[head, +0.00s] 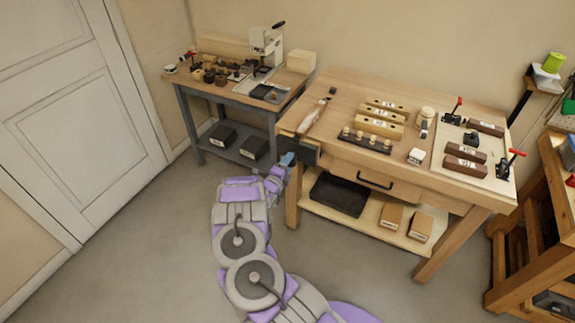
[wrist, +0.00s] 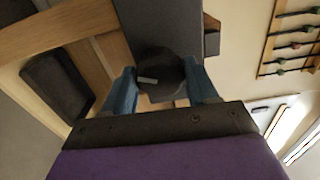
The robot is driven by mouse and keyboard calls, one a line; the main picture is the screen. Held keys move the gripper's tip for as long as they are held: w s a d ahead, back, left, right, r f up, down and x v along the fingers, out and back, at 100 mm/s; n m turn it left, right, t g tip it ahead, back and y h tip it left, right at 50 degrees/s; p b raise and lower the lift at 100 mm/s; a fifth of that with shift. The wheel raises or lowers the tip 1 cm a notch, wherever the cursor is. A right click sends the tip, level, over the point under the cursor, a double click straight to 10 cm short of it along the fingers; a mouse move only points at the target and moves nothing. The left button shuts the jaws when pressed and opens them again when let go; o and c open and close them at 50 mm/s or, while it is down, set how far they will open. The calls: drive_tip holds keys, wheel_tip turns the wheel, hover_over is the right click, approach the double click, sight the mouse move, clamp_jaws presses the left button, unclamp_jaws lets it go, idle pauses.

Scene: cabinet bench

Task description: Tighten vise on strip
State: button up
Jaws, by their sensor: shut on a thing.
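The dark vise (head: 305,152) is mounted on the left front end of the workbench. In the wrist view its grey face (wrist: 158,25) rises behind a dark round handle or knob (wrist: 160,70). My gripper (head: 287,160) is at the vise's front. In the wrist view its blue fingers (wrist: 161,82) stand on either side of the knob, shut on it. A long, slim brownish piece (head: 313,117) lies over the bench's left end behind the vise; it may be the strip. I cannot tell whether the vise jaws touch it.
The workbench (head: 345,90) holds wooden blocks (head: 380,122), a dark pegged rail (head: 366,143) and red-handled clamps (head: 505,165). A drawer with a black handle (head: 375,181) is right of the vise. A black bin (head: 340,194) sits on the lower shelf. Floor at left is clear.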

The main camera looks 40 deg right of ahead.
drive_tip(key=shift+s+f, duration=0.25)
drive_tip(key=shift+f, duration=0.2)
drive_tip(key=shift+m, duration=0.8)
drive_tip(key=o, duration=0.6)
drive_tip(key=shift+a, duration=0.1)
drive_tip(key=o, duration=0.3)
drive_tip(key=shift+w+r, duration=0.1)
drive_tip(key=shift+r, duration=0.15)
drive_tip(key=shift+a, duration=0.1)
